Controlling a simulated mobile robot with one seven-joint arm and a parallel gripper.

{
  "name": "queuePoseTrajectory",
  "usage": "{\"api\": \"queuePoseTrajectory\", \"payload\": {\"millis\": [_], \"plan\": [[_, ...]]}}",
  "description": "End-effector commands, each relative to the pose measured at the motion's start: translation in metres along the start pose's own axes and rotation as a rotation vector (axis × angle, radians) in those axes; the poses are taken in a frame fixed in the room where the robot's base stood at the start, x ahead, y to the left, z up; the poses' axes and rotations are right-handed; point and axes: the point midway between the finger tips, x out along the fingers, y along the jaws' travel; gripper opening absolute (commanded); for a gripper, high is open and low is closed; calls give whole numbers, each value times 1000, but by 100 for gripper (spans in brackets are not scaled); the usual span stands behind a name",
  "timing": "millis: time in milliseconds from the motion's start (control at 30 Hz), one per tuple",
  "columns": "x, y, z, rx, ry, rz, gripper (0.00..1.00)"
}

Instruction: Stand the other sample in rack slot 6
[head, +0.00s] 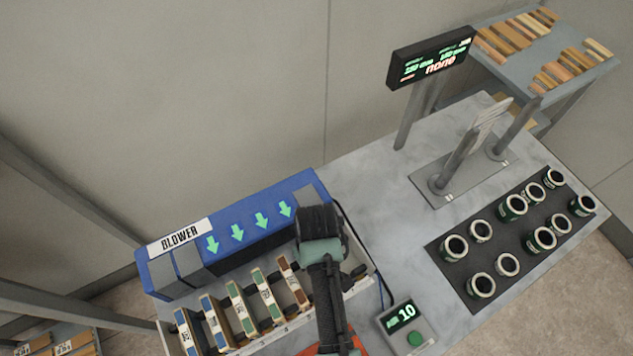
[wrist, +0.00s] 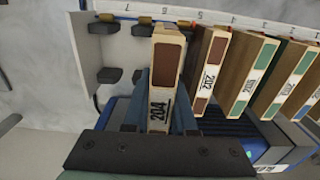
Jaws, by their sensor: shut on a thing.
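My gripper (wrist: 158,112) is shut on a cream-edged sample (wrist: 167,63) with a brown patch and the label 204. The sample is upright at the rack (wrist: 108,35), beside the sample labelled 202 (wrist: 211,67), with a narrow gap between them. Its foot is hidden, so I cannot tell whether it rests in a slot. The slot numbers on the rack edge are small and upside down in the wrist view. In the head view my arm hides the held sample; the 202 sample appears to be the brown-patched one (head: 293,283).
Several samples with green or blue patches (head: 240,309) fill the rack on the other side of 202. The blue blower (head: 235,228) stands right behind the rack. A timer box reading 10 (head: 407,326) and a dark mat (head: 457,272) with several cans lie to the right.

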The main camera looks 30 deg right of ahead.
Motion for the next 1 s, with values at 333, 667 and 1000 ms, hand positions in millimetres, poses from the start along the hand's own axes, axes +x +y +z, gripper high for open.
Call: {"api": "queuePoseTrajectory", "payload": {"millis": [333, 667, 1000], "plan": [[8, 0, 0, 0, 1, 1, 0], [9, 0, 0, 0, 1, 0, 0], [23, 0, 0, 0, 0, 0, 0]]}}
